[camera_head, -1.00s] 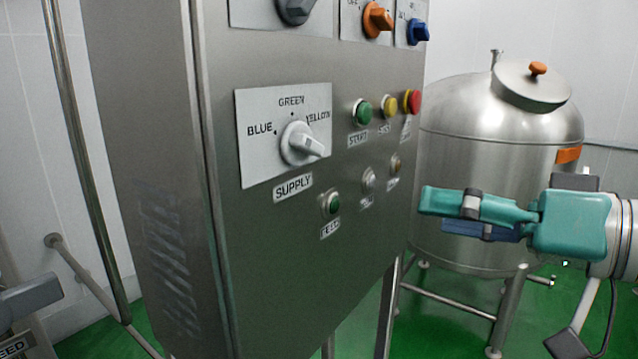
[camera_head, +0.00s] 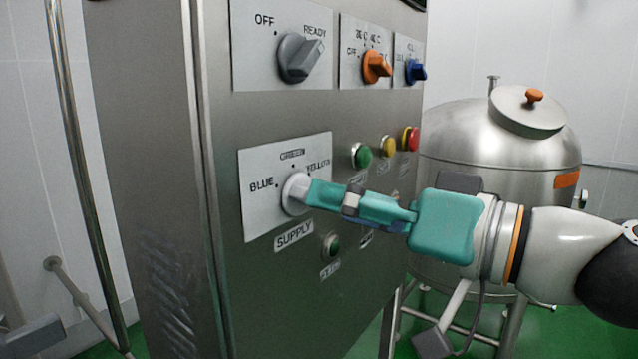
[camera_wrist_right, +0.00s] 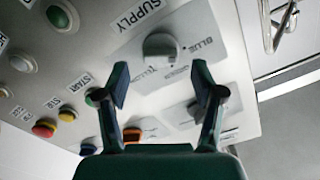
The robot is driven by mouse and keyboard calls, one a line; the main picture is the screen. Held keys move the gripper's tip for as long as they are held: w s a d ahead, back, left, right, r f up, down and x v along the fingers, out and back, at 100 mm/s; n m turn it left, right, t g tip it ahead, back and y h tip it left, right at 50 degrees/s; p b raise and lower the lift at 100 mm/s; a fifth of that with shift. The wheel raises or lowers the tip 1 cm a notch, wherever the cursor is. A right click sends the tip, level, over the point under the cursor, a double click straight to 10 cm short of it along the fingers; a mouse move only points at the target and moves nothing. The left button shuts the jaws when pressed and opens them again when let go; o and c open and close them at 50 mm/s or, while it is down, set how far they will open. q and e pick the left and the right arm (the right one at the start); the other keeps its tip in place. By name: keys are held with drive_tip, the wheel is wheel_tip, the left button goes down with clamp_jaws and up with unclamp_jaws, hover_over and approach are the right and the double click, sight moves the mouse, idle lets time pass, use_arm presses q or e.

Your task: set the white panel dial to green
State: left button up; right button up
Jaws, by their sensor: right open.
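The white SUPPLY dial (camera_head: 292,192) sits on a white plate (camera_head: 262,222) marked BLUE, GREEN and YELLOW on the steel cabinet front. My right gripper (camera_head: 322,195), with teal fingers, reaches in from the right, its tips at the dial in the head view and hiding part of it. In the right wrist view the dial (camera_wrist_right: 160,46) lies ahead, between the two spread fingers of the open gripper (camera_wrist_right: 162,78). Contact cannot be told. My left gripper is not in view.
A grey dial (camera_head: 300,58), an orange dial (camera_head: 376,67) and a blue dial (camera_head: 415,71) sit above. Green (camera_head: 361,156), yellow (camera_head: 388,147) and red (camera_head: 411,139) buttons are close to the right. A steel tank (camera_head: 490,130) stands behind my right arm.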

sight(305, 196)
drive_tip(key=x, duration=0.3)
drive_tip(key=shift+w+a, duration=0.15)
drive_tip(key=c, duration=1.2)
drive_tip(key=shift+o, duration=0.3)
